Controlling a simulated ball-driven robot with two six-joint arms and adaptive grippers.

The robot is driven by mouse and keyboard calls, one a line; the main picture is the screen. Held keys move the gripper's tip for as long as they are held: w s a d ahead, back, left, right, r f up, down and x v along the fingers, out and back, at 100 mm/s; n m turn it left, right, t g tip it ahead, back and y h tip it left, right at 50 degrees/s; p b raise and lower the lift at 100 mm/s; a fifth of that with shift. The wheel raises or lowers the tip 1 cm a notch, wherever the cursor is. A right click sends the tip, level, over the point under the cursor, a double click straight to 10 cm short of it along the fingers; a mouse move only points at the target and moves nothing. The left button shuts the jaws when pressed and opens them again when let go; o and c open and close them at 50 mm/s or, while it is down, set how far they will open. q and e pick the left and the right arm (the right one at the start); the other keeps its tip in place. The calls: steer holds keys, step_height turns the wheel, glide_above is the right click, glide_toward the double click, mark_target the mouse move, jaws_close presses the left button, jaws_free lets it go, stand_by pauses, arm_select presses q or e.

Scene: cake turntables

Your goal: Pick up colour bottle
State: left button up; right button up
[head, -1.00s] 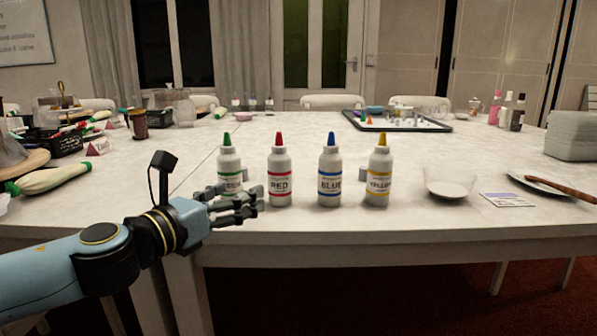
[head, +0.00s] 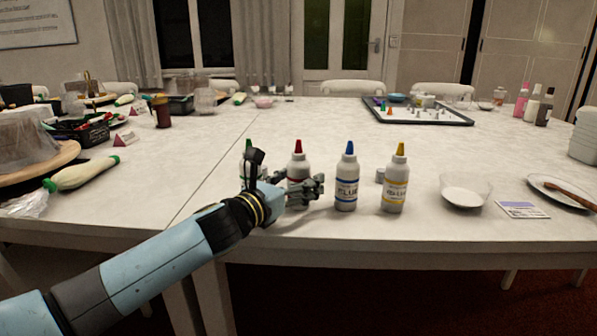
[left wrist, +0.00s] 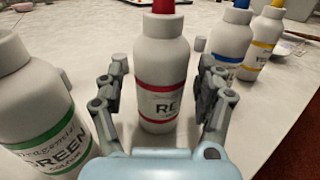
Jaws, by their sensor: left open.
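Colour bottles stand upright in a row near the table's front edge. In the head view the green-capped bottle (head: 247,160) and the red-capped bottle (head: 298,163) are partly hidden by my left arm and gripper. The blue-capped bottle (head: 346,182) and the yellow-capped bottle (head: 395,184) stand clear to the right. My left gripper (head: 318,190) is open in front of the red bottle. In the left wrist view its fingers (left wrist: 160,105) stand either side of the red bottle (left wrist: 161,62), with the green bottle (left wrist: 38,120) close at left. My right gripper is not in view.
A glass bowl (head: 466,189), a card (head: 522,210) and a plate (head: 556,188) with a brown-handled tool lie to the right. A dark tray (head: 418,112) with small items is farther back. A piping bag (head: 82,174) lies at left. The middle of the table is clear.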

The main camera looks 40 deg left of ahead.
mark_target(298, 140)
arm_select(q)
steer(key=shift+w, duration=0.2)
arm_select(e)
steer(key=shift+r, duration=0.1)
arm_select(q)
steer(key=c, duration=0.9)
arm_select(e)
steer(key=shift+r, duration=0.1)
arm_select(q)
step_height(298, 140, up, 9)
steer(key=p, duration=0.9)
steer(key=shift+o, duration=0.7)
steer(key=shift+r+p, duration=0.3)
steer(key=shift+r, duration=0.2)
steer(key=shift+c, duration=0.6)
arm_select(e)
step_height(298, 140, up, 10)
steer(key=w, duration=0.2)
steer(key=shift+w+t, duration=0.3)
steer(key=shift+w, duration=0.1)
arm_select(q)
steer(key=shift+s+f, duration=0.1)
steer(key=shift+f, duration=0.05)
